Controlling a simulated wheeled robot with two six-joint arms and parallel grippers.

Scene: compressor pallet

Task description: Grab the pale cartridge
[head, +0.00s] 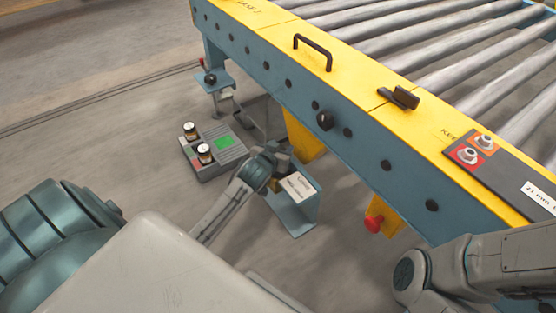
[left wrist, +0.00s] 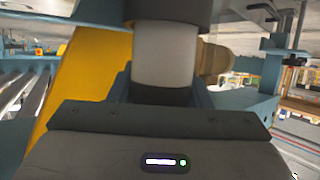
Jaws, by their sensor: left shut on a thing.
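The pale cartridge (left wrist: 164,55) fills the middle of the left wrist view as an upright pale grey cylinder with dark bands above and below. My left gripper (left wrist: 163,88) is shut on it, with a finger edge showing on each side. Its lower end is hidden behind the gripper body. In the head view my left gripper (head: 280,158) is beside the blue-grey bracket below the conveyor. The cartridge cannot be made out clearly there. My right arm shows at the lower right, but its gripper is out of view.
The bracket (head: 296,217) carries a white label plate (head: 300,187). The yellow-edged roller conveyor (head: 395,125) rises behind. Open floor (head: 90,140) lies to the left.

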